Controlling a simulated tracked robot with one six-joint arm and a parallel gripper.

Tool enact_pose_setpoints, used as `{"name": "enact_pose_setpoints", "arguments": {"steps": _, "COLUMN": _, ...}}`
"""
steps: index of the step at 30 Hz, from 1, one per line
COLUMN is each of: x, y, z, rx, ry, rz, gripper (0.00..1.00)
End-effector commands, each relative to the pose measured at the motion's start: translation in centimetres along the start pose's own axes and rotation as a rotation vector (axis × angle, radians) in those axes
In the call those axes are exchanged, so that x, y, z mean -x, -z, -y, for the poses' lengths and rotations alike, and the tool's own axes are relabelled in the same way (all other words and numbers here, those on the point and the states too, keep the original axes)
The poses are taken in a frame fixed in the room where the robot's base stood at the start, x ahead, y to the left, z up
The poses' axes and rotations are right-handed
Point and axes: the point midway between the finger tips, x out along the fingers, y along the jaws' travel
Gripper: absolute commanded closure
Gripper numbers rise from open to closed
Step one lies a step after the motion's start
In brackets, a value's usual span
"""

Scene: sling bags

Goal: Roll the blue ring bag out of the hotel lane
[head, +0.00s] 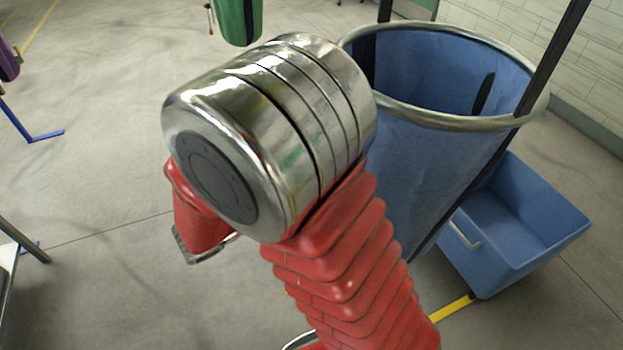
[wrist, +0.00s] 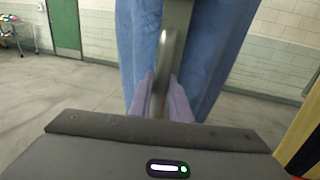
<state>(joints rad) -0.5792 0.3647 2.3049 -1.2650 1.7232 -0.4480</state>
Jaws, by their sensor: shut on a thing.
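The blue ring bag (head: 415,165) hangs upright from a round metal ring, with dark posts beside it, right of my arm in the head view. In the wrist view, its blue cloth (wrist: 140,45) shows on both sides of a grey post. My gripper (wrist: 160,98) has purple fingers on either side of an upright metal bar (wrist: 164,60) in front of that post, and is shut on it. The bar's lower end is hidden behind the gripper body. My arm hides the gripper in the head view.
A blue open bin (head: 530,225) stands low, right of the bag, near a yellow floor line (head: 455,308). A green bag (head: 238,20) hangs at the back. A blue stand leg (head: 30,130) is at the left. A tiled wall (head: 590,60) bounds the right. The left floor is mostly open.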

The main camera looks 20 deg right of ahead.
Motion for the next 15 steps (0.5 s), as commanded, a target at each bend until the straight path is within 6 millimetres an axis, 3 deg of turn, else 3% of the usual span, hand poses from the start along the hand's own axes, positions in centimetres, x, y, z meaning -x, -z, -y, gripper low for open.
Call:
{"name": "enact_pose_setpoints", "arguments": {"steps": 14, "x": 0.32, "y": 0.14, "z": 0.01, "rx": 0.004, "ry": -0.01, "rz": -0.002, "gripper": 1.0}}
{"name": "enact_pose_setpoints", "arguments": {"steps": 15, "x": 0.34, "y": 0.13, "z": -0.01, "rx": 0.004, "ry": -0.01, "rz": -0.002, "gripper": 0.81}}
